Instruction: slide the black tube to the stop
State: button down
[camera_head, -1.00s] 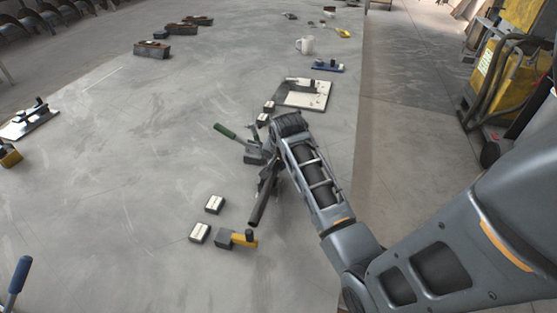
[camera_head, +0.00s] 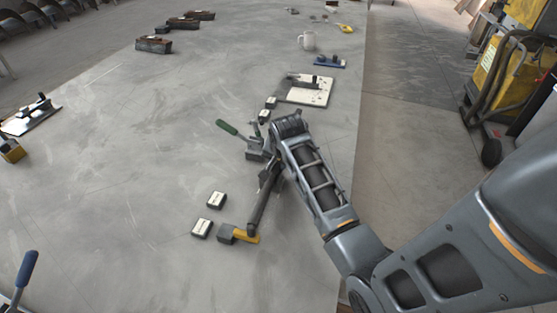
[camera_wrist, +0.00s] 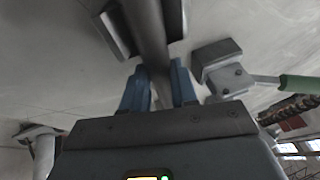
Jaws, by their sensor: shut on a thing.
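The black tube (camera_head: 262,203) lies lengthwise along the table, and its near end is at the dark post of the stop (camera_head: 245,237), a grey block with a yellow arm. I cannot tell whether they touch. My gripper (camera_wrist: 160,88) is shut on the tube, with a blue finger on each side of it in the wrist view. In the head view my wrist partly hides the gripper and the tube's far part. In the wrist view the tube (camera_wrist: 148,30) runs between two dark support edges (camera_wrist: 117,32).
A toggle clamp with a green handle (camera_head: 227,127) stands just left of my gripper. Two light-topped blocks (camera_head: 216,200) (camera_head: 201,229) lie left of the tube's near end. The table's left middle is clear.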

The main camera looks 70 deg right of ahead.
jog(key=shift+s+a+p, duration=0.1)
jog(key=shift+a+p, duration=0.4)
jog(key=shift+a, duration=0.65)
jog(key=c, duration=0.8)
grip_release()
jog(key=shift+f, duration=0.1)
jog(key=shift+v, duration=3.95)
